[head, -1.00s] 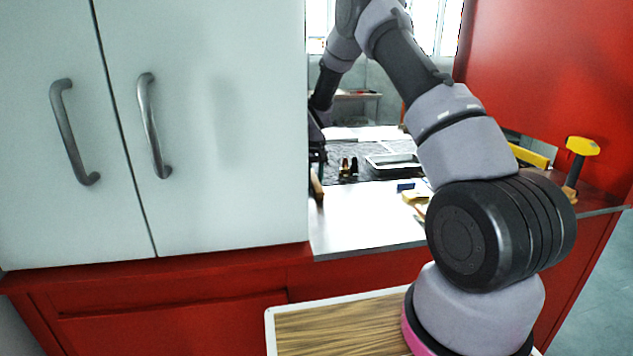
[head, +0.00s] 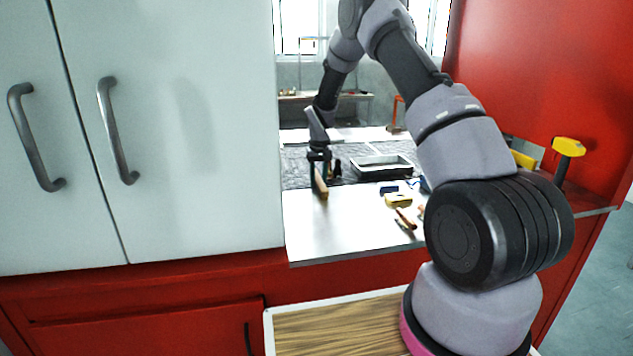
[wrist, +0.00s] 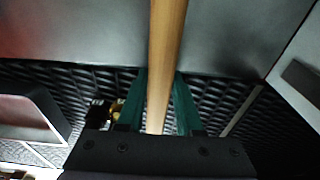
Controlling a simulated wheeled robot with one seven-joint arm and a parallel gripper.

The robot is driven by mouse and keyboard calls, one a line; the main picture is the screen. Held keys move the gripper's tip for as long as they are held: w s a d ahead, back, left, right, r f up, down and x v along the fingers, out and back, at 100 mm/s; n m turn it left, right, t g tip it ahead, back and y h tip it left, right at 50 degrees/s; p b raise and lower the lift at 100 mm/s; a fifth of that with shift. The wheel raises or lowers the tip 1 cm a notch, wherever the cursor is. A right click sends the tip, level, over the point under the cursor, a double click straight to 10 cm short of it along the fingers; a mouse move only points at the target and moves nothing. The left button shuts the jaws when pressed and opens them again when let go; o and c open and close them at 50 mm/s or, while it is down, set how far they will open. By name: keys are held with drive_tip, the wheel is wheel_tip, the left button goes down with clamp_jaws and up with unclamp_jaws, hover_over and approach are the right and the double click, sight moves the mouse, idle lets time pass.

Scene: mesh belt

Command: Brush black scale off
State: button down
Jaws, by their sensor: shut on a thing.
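My gripper (head: 318,168) is beyond the near metal counter, at the edge of the dark mesh belt (head: 296,172). In the wrist view its green fingers (wrist: 158,105) are shut on a long wooden handle (wrist: 167,45), one finger on each side. The handle also shows as a tan bar (head: 320,184) below the gripper in the head view. The brush end of this tool is not visible. Small dark and brass-coloured pieces (wrist: 100,112) lie by the mesh in the wrist view; I cannot tell whether any is black scale.
A dark-rimmed tray (head: 383,164) stands right of the gripper. A yellow block (head: 398,200) and a wooden-handled tool (head: 405,218) lie on the metal counter (head: 330,230). A yellow-headed hammer (head: 568,148) stands far right. White cabinet doors (head: 190,130) close off the left.

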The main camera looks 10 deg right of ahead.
drive_tip(key=shift+d+r, duration=0.1)
drive_tip(key=shift+r, duration=0.2)
wheel_tip(320, 180, up, 3)
drive_tip(key=shift+s+f, duration=0.1)
drive_tip(key=shift+r, duration=2.5)
